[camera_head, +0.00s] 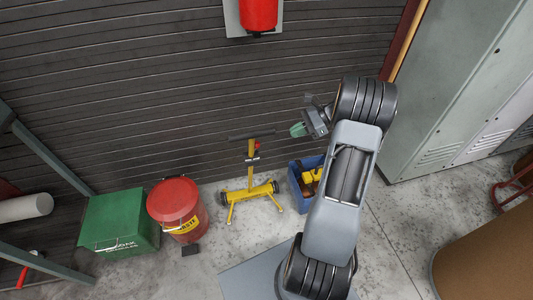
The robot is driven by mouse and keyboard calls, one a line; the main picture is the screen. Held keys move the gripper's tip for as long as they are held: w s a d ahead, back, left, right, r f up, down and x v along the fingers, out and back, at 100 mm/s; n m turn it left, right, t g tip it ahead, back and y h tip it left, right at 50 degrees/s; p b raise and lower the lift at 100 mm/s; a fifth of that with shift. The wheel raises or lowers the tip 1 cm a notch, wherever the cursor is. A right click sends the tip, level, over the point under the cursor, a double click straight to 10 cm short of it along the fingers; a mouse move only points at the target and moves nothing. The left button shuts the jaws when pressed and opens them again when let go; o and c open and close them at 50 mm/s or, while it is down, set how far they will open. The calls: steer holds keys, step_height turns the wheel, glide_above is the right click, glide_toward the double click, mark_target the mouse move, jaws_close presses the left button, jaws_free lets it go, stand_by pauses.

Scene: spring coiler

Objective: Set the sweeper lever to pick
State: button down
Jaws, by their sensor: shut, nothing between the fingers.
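The yellow wheeled sweeper (248,191) stands upright on the concrete floor near the slatted wall. Its post rises to a black crossbar handle (252,136). A small red part (257,147), which looks like the lever, sits on the post just under the handle. Which setting it is on is too small to read. My gripper (297,130), with green fingertips, is shut and empty. It appears to the right of the handle, apart from it in the picture; the distance in depth is hard to tell.
A blue crate (295,190) with yellow items stands right of the sweeper, partly behind my arm. A red waste can (174,204) and a green box (118,222) stand to the left. Grey lockers (455,90) and a brown drum (490,245) are on the right.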

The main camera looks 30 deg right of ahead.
steer(key=d+f+m+t+y+b, duration=0.1)
steer(key=d+f+m, duration=0.1)
steer(key=d+f, duration=0.1)
steer(key=shift+d+f, duration=0.4)
steer(key=shift+f, duration=0.15)
steer(key=r+b+x, duration=0.2)
steer(key=x, duration=1.1)
steer(key=shift+w+a, duration=0.5)
steer(key=shift+a, duration=0.1)
steer(key=shift+r+t, duration=0.2)
steer(key=shift+t, duration=0.2)
